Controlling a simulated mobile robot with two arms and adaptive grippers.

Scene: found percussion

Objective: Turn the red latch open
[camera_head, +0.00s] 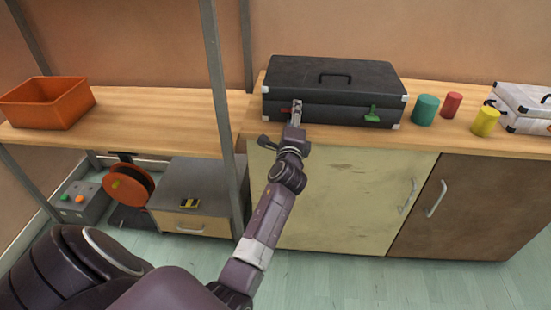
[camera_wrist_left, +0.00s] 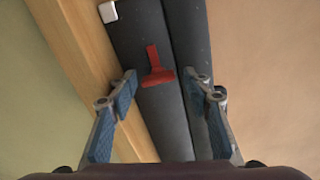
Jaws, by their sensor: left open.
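A closed dark suitcase (camera_head: 333,88) lies on the wooden counter, its front facing me. The red latch (camera_head: 285,110) is on the left of its front face, partly hidden by my gripper. In the left wrist view the red latch (camera_wrist_left: 154,66) is T-shaped, just beyond and between the fingertips, apart from both. My left gripper (camera_head: 297,105) is open and empty in front of the latch; its two blue-padded fingers show in the left wrist view (camera_wrist_left: 165,84). A green latch (camera_head: 371,113) is on the right of the suitcase front. My right gripper is not in view.
Green (camera_head: 425,109), red (camera_head: 451,105) and yellow (camera_head: 485,121) cylinders stand right of the suitcase, beside a white case (camera_head: 523,105). An orange bin (camera_head: 47,103) stands on the left shelf. A grey upright post (camera_head: 220,100) rises left of my forearm.

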